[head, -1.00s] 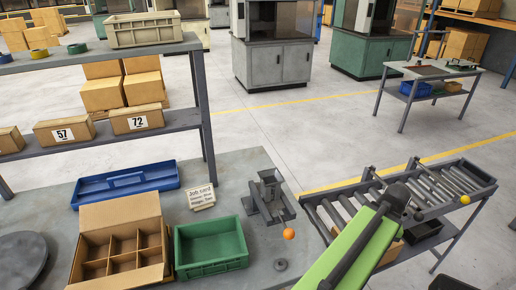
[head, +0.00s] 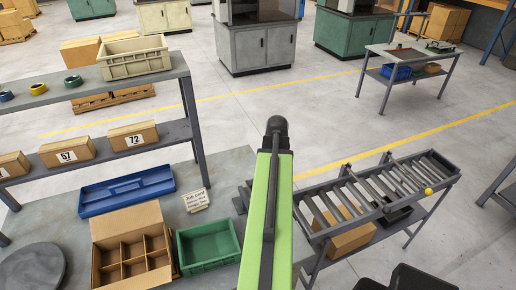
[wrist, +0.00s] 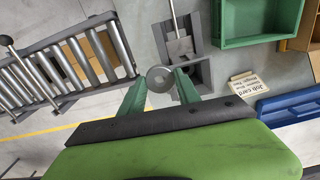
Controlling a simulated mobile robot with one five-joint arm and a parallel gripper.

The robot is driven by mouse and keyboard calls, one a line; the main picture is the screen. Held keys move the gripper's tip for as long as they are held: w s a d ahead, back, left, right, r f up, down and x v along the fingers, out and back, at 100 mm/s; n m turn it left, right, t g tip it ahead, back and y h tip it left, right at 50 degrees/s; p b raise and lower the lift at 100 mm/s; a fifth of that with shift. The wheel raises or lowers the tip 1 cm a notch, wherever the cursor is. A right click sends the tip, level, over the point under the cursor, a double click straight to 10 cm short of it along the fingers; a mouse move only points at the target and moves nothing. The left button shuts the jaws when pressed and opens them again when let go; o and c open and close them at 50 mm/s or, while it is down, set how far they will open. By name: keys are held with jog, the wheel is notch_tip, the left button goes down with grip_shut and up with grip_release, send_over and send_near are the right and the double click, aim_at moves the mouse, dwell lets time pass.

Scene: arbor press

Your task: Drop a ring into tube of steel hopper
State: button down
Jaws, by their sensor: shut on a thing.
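My gripper (wrist: 160,90) shows in the wrist view with its two green fingers shut on a grey metal ring (wrist: 160,77) that has a small centre hole. The steel hopper (wrist: 192,72) is a dark grey piece just right of the ring in this view, partly behind the right finger. Whether the ring lies over the tube I cannot tell; the tube's mouth is not clear. In the head view my green arm hides most of the hopper, and only its left edge (head: 241,198) shows. The gripper and ring are hidden there.
A roller conveyor (head: 350,205) stands right of the bench. A green bin (head: 208,247), a divided cardboard box (head: 130,222), a blue tray (head: 127,190) and a job card (head: 196,200) are left of my arm. A grey rod (wrist: 173,17) rises beside the hopper.

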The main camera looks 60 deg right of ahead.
jog(key=w+a+r+n+p, duration=0.1)
jog(key=w+a+r+p, duration=0.1)
jog(key=w+r, duration=0.3)
notch_tip(320, 180, down, 7)
jog(key=w+b, duration=0.1)
jog(key=b, duration=0.5)
jog(key=shift+a+f, duration=0.15)
jog(key=c, duration=0.8)
grip_release()
notch_tip(320, 180, up, 8)
jog(key=p, duration=0.7)
jog(key=shift+f, duration=0.25)
